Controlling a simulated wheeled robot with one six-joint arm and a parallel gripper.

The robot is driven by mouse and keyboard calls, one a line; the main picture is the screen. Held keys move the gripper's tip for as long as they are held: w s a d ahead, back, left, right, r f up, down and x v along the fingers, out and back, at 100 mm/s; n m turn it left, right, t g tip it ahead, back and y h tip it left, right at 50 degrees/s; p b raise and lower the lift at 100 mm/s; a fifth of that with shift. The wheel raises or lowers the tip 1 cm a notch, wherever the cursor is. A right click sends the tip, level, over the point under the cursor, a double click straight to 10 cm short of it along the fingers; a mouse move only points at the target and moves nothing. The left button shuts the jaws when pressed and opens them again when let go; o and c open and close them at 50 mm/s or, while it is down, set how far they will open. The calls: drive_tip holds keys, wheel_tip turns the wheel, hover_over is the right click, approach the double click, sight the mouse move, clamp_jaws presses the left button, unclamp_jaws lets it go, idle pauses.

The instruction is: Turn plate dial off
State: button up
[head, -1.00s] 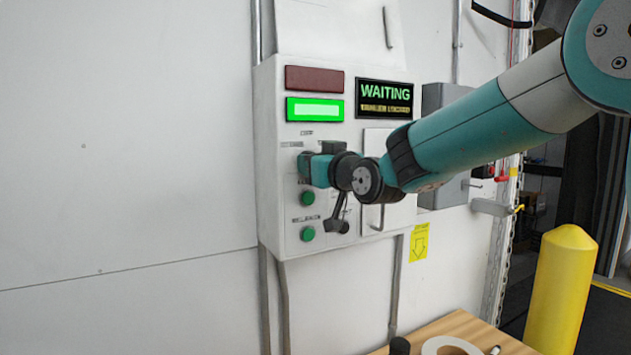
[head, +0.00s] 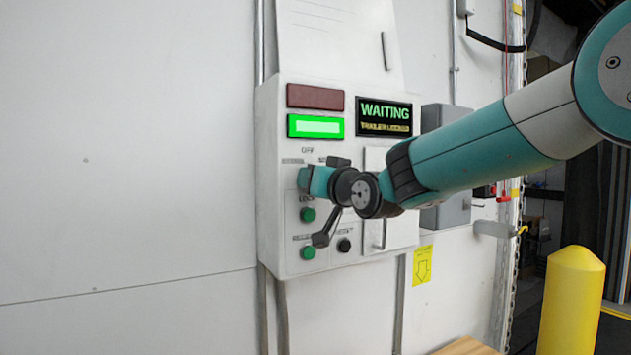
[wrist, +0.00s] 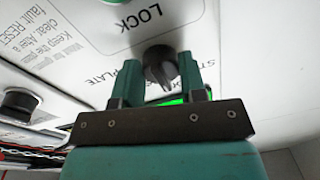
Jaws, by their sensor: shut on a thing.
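The plate dial (wrist: 160,64) is a black round knob with a pointer ridge, on the white panel below the upside-down LOCK label in the wrist view. My gripper (wrist: 160,78) has its two teal fingers on either side of the dial and is shut on it. In the head view my gripper (head: 308,181) reaches the control box (head: 269,190) from the right and hides the dial. An OFF label (head: 307,150) shows just above my gripper.
The box carries a dark red lamp (head: 315,97), a lit green lamp (head: 315,126) and a WAITING screen (head: 384,115). A green button (head: 307,215), a lower green button (head: 308,252) and a black button (head: 344,245) sit below my gripper. A yellow bollard (head: 570,305) stands right.

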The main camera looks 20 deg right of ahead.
drive_tip(key=o, duration=0.9)
drive_tip(key=p+v, duration=0.2)
drive_tip(key=v, duration=1.5)
drive_tip(key=shift+s+d, duration=0.1)
drive_tip(key=shift+s, duration=0.15)
